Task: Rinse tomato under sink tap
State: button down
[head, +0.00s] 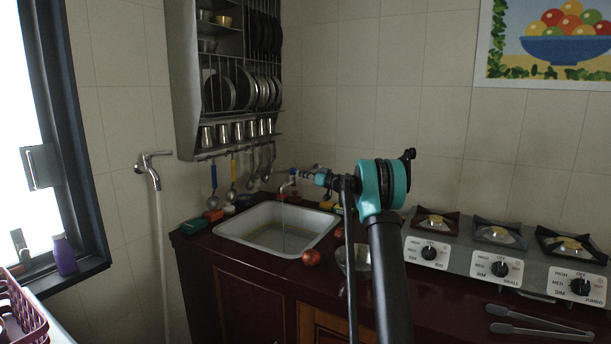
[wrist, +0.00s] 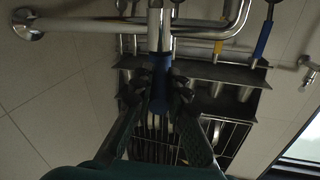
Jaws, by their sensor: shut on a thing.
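The tomato (head: 312,257), red and round, lies on the dark red counter in front of the sink's right corner. The sink (head: 265,237) is a pale rectangular basin. The sink tap (head: 289,186) is a chrome spout over its back edge, and a thin stream of water (head: 284,235) falls from it. My gripper (head: 309,175) is at the tap, away from the tomato. In the wrist view my gripper (wrist: 160,88) has its fingers closed on both sides of the tap's blue handle (wrist: 159,72). The tomato is not in the wrist view.
A metal bowl (head: 352,261) stands right of the tomato, partly behind my arm. A gas stove (head: 463,260) and tongs (head: 538,322) are further right. A dish rack (head: 235,75) with hanging ladles is above the sink's left. A wall tap (head: 151,172) is left.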

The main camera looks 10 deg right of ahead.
jog(key=shift+s+a+m+t+h, duration=0.3)
jog(key=shift+m+t+h, duration=0.3)
jog(key=shift+h, duration=0.25)
jog(key=shift+s+a+m+t+h, duration=0.15)
jog(key=shift+a+m+t+h, duration=0.2)
jog(key=shift+m+t+h, duration=0.35)
jog(key=c, duration=1.5)
grip_release()
jog(key=v, duration=1.2)
jog(key=shift+r, duration=0.25)
